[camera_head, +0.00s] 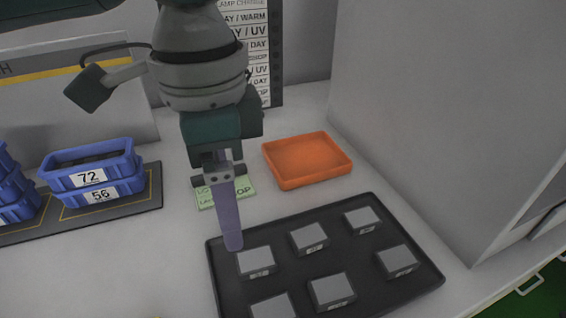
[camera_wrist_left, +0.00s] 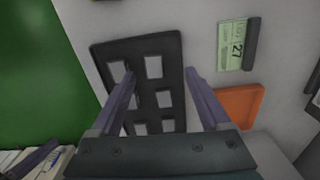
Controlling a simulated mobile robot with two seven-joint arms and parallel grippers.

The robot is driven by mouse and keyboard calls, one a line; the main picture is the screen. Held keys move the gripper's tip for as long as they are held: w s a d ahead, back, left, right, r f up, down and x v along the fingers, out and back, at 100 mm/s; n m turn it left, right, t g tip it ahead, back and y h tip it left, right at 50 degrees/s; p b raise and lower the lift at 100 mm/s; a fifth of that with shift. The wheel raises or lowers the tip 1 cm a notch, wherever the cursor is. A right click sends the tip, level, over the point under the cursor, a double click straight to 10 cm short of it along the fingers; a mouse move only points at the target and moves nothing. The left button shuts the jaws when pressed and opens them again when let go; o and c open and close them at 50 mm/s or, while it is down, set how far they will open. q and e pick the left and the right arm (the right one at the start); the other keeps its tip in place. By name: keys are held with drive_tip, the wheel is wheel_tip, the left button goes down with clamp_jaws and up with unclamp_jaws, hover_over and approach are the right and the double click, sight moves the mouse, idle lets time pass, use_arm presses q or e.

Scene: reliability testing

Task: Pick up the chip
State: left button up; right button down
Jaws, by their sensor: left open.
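Several square grey chips with white labels sit in a dark tray (camera_head: 290,265) on the white table in the head view. The chip (camera_head: 255,261) at the tray's back left is closest to my left gripper (camera_head: 232,246). The gripper points down over the tray's back left edge, its purple fingers seen edge-on. In the left wrist view the fingers (camera_wrist_left: 160,75) are spread apart with nothing between them, and the tray (camera_wrist_left: 137,47) with its chips lies beyond them. I cannot tell the exact height above the chips.
An empty orange tray (camera_head: 306,160) lies behind the dark tray. A green note (camera_head: 225,191) lies behind my gripper. Blue bins (camera_head: 92,173) labelled 72 and 56 stand at left. A large grey cabinet (camera_head: 450,110) stands close at right.

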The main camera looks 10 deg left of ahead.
sight(247, 262)
use_arm(q)
drive_tip(key=f, duration=0.1)
drive_tip(key=d+f, duration=0.1)
drive_tip(key=f, duration=0.1)
drive_tip(key=shift+s+f+b, duration=0.15)
drive_tip(key=shift+f+b, duration=0.15)
drive_tip(key=shift+b, duration=0.05)
drive_tip(key=f, duration=0.1)
drive_tip(key=f+b, duration=0.1)
drive_tip(key=f, duration=0.2)
drive_tip(key=shift+s+d+f+b, duration=0.2)
drive_tip(key=shift+d+f+b, duration=0.1)
drive_tip(key=shift+d, duration=0.05)
drive_tip(key=shift+f, duration=0.3)
use_arm(e)
drive_tip(key=f, duration=0.1)
drive_tip(key=d+f, duration=0.1)
drive_tip(key=shift+f, duration=0.35)
use_arm(q)
clamp_jaws()
